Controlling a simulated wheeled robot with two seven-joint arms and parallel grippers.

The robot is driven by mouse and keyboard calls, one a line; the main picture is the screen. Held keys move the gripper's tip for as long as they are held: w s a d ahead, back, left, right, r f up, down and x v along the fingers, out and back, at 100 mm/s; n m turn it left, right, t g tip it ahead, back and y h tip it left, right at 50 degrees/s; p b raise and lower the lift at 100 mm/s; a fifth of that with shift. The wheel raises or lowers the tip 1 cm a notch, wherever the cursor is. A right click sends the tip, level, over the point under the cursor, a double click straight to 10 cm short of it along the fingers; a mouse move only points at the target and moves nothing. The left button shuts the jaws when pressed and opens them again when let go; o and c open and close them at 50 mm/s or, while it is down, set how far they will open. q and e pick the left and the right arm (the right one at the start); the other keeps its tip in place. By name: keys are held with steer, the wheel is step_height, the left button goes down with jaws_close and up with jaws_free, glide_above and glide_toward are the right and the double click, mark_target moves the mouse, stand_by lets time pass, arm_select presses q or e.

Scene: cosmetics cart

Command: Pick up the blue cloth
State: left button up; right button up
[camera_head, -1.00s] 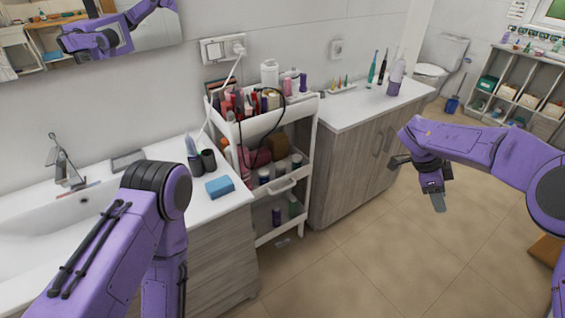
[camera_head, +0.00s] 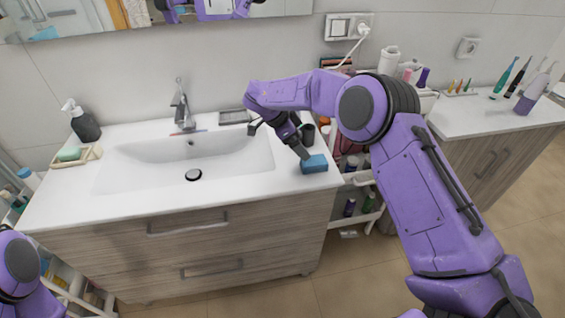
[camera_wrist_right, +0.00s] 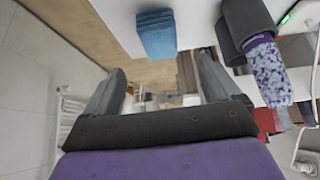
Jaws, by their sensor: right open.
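The blue cloth (camera_head: 314,163), a small folded block, lies on the right end of the white sink counter near its front edge. My right gripper (camera_head: 279,140) is over the counter just left of the cloth, open and empty, with one finger pointing down close to the cloth. In the right wrist view the cloth (camera_wrist_right: 157,33) shows at the top, beyond the open fingertips (camera_wrist_right: 162,68) and not between them. My left gripper is out of view; only a purple part of my left arm shows at the lower left.
Dark cups (camera_head: 307,134) stand behind the cloth, partly hidden by my arm. The sink basin (camera_head: 140,172) is to the left, with a faucet (camera_head: 181,105) behind it. The cosmetics cart (camera_head: 357,178) is right of the counter. A soap dispenser (camera_head: 82,120) stands far left.

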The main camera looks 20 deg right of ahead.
mark_target(314, 160)
steer(key=p+x, duration=0.5)
steer(key=x, duration=0.4)
steer(key=shift+d+f, duration=0.2)
steer(key=shift+f, duration=0.05)
steer(key=shift+d+f, duration=0.2)
steer(key=shift+f, duration=0.05)
steer(key=c, duration=1)
